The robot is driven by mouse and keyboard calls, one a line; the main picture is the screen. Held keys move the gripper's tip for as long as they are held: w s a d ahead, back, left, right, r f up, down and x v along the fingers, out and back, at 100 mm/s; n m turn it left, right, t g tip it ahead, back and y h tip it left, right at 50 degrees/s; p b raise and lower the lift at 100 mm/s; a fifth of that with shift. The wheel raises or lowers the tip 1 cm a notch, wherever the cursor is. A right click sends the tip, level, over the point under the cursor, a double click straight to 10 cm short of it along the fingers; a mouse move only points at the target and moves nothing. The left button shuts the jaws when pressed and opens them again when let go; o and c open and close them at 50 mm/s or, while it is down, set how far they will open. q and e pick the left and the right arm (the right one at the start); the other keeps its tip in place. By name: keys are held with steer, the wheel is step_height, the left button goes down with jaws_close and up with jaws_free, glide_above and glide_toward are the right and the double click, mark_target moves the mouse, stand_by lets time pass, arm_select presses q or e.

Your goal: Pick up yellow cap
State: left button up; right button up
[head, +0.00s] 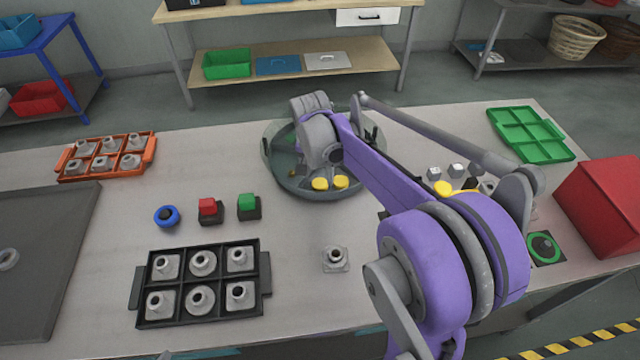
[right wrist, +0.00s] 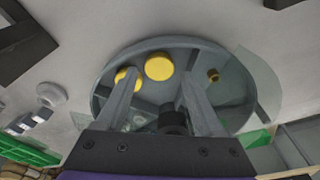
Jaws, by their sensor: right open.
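Two yellow caps lie side by side in the round, clear-walled tank (head: 275,178), a left cap (head: 320,184) and a right cap (head: 340,182). In the right wrist view the tank also shows, with a larger yellow cap (right wrist: 158,67) beyond the fingertips and another cap (right wrist: 127,76) partly covered by the left finger. My right gripper (right wrist: 160,78) is open and empty, pointing into the tank. I see no contact with a cap. In the head view my wrist hides its fingertips. More yellow (head: 443,188) shows partly behind my right arm. My left gripper is not in view.
A black tray (head: 200,318) and an orange tray (head: 66,165) hold grey fittings. A single fitting (head: 335,259) stands near the table front. Red (head: 208,207) and green (head: 248,203) buttons stand left of the tank. A green tray (head: 530,135) and red bin (head: 603,205) are at right.

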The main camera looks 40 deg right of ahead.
mark_target(320, 184)
steer(key=f, duration=0.2)
steer(key=d+f, duration=0.1)
steer(key=shift+w+f, duration=0.25)
steer(key=shift+a, duration=0.1)
